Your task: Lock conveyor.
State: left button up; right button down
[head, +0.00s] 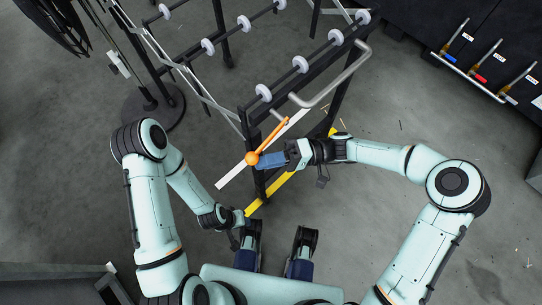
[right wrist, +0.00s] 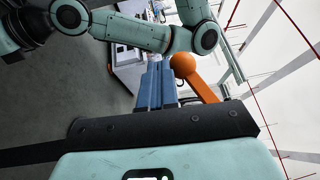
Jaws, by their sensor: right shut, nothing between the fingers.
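The conveyor (head: 262,112) is a dark frame with rows of white rollers. An orange lever (head: 274,134) with a round orange knob (head: 252,158) sits at its near end, slanting from the knob up to the right. My right gripper (head: 262,160) has its blue fingers shut and empty, with the tips right beside the knob; I cannot tell if they touch. In the right wrist view the shut fingers (right wrist: 156,86) stand just left of the orange knob (right wrist: 183,63), and the lever runs down to the right. My left arm's wrist is low in the head view; its finger opening is not clear.
A grey tube handle (head: 335,82) runs along the conveyor's right side. A white bar and a yellow strip (head: 268,196) lie below its near end. A dark cabinet (head: 490,40) with yellow, red and blue-marked valves (head: 482,78) stands at upper right. Grey floor between is open.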

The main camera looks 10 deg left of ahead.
pick_arm(q)
jog(key=shift+s+d+r, duration=0.15)
jog(key=shift+s+r, duration=0.1)
jog(key=shift+s, duration=0.05)
pick_arm(e)
jog(key=shift+s+a+r+m+y, duration=0.15)
jog(key=shift+s+r+m+y, duration=0.15)
jog(key=shift+r+y, duration=0.1)
jog(key=shift+r, duration=0.1)
pick_arm(q)
jog(key=w+f+b, duration=0.1)
jog(key=w+f, duration=0.1)
jog(key=shift+w+a+f+t+b, duration=0.25)
jog(key=shift+a+f+t+b, duration=0.05)
jog(key=shift+a+t+b, duration=0.1)
pick_arm(e)
jog(key=w+d+f, duration=0.4)
jog(key=d+f, duration=0.2)
jog(key=d, duration=0.4)
jog(key=shift+w, duration=0.1)
